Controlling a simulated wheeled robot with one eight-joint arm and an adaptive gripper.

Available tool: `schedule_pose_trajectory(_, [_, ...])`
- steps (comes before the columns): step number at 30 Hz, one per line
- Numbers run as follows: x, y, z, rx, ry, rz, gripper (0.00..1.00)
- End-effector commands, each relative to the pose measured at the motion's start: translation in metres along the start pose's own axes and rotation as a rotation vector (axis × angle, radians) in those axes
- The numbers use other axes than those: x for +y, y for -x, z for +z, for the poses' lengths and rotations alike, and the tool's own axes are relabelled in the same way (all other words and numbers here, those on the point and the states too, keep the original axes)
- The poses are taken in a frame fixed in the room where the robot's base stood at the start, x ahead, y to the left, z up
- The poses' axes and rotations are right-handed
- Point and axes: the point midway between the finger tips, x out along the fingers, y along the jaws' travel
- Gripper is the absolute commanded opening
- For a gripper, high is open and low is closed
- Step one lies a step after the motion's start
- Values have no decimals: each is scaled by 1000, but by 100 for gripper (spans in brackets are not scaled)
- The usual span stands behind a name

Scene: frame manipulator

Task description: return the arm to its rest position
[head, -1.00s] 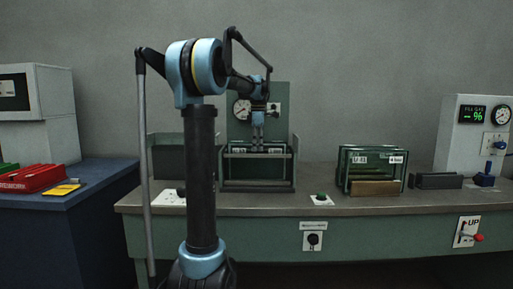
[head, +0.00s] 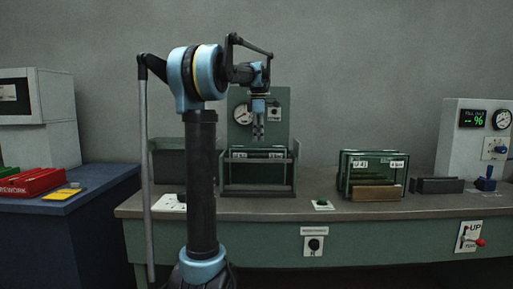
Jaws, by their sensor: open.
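My gripper (head: 258,134) points down at the end of my blue and black arm (head: 203,75). It is open and looks empty, in the air above the green-framed fixture (head: 258,188) on the bench. The two fingers show as thin grey tips in front of the fixture's green back panel (head: 273,106). A gap shows between the fingertips and the frame held in the fixture, which is labelled at its top edge.
A green rack (head: 345,180) with labelled frames stands right of the fixture on the bench (head: 400,205). Farther right are a dark low block (head: 437,185) and a white gauge box (head: 470,145). A red bin (head: 35,181) sits on the blue cabinet at left.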

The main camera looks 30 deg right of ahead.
Motion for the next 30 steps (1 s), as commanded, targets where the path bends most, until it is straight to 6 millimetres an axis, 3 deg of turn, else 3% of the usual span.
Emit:
schedule_pose_trajectory(3, [0,21,0,0,0,0,41])
schedule_pose_trajectory(9, [0,42,0,0,0,0,41])
schedule_pose_trajectory(20, [-2,48,-4,-1,-4,1,41])
schedule_pose_trajectory(25, [-22,35,-36,-2,-57,11,41])
schedule_pose_trajectory(30, [-60,10,-85,0,-163,34,41])
